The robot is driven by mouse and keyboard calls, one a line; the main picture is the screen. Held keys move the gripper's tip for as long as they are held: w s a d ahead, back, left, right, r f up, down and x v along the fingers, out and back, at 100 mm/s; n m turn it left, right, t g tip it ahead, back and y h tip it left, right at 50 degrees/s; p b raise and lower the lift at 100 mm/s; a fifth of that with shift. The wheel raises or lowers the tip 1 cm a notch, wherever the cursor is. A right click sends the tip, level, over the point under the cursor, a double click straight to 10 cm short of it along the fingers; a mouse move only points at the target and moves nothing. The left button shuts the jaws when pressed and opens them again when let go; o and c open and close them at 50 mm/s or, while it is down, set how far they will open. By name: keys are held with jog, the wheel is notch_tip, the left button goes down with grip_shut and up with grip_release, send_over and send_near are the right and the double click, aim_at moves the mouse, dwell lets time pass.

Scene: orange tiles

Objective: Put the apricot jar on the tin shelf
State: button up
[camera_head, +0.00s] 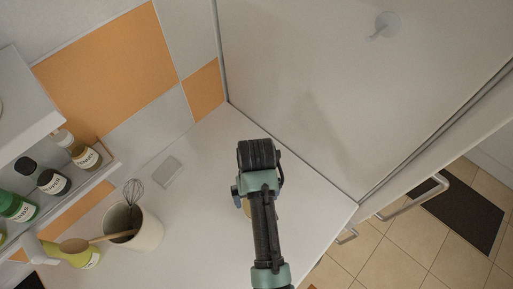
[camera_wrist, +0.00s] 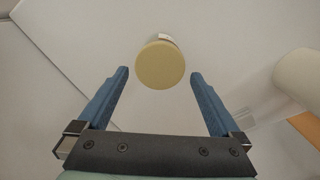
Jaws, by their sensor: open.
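A jar with a round yellow-tan lid (camera_wrist: 160,65) stands on the white counter in the wrist view, with a sliver of pale label at its far side. I cannot read the label, so I cannot confirm it is the apricot jar. My gripper (camera_wrist: 159,74) is open above it, with the blue fingers on either side of the lid and gaps on both sides. In the head view my gripper (camera_head: 242,200) hides nearly all of the jar. A narrow wall shelf (camera_head: 98,180) at the left holds several labelled jars; it may be the tin shelf.
A cream crock (camera_head: 147,236) with a whisk and wooden spoon stands on the counter between jar and shelf. A green-yellow bottle (camera_head: 84,257) stands beside it. A tall white panel (camera_head: 330,80) rises behind my arm.

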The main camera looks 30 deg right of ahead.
jog(key=shift+r, duration=2.2)
